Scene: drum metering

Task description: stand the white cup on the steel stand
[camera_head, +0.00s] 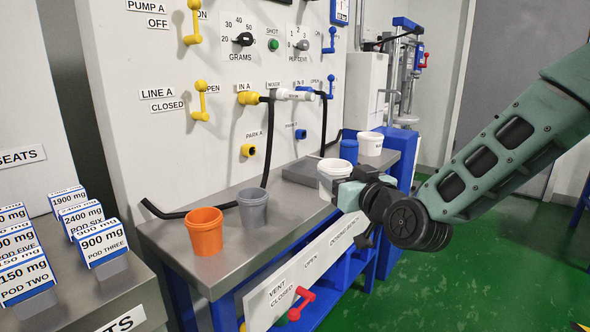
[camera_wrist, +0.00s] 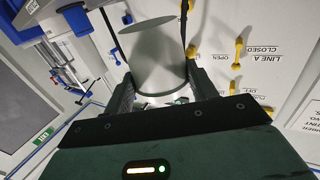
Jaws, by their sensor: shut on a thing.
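A white cup (camera_head: 333,172) is held upright at the front edge of the steel bench, in the middle of the head view. My gripper (camera_head: 350,190) is shut on it from the right. In the wrist view the cup (camera_wrist: 158,74) fills the space between my two fingers (camera_wrist: 158,88); its round end looks grey. I cannot tell whether its base touches the bench. A flat grey metal platform (camera_head: 296,174) lies on the bench just left of and behind the cup; I cannot tell whether it is the steel stand.
An orange cup (camera_head: 205,232) and a grey cup (camera_head: 252,208) stand on the bench (camera_head: 185,262) to the left. Another white cup (camera_head: 370,143) with a dark mark stands at the far end, near a blue bottle (camera_head: 349,150). A black hose (camera_head: 190,212) and wall nozzles (camera_head: 283,94) are behind.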

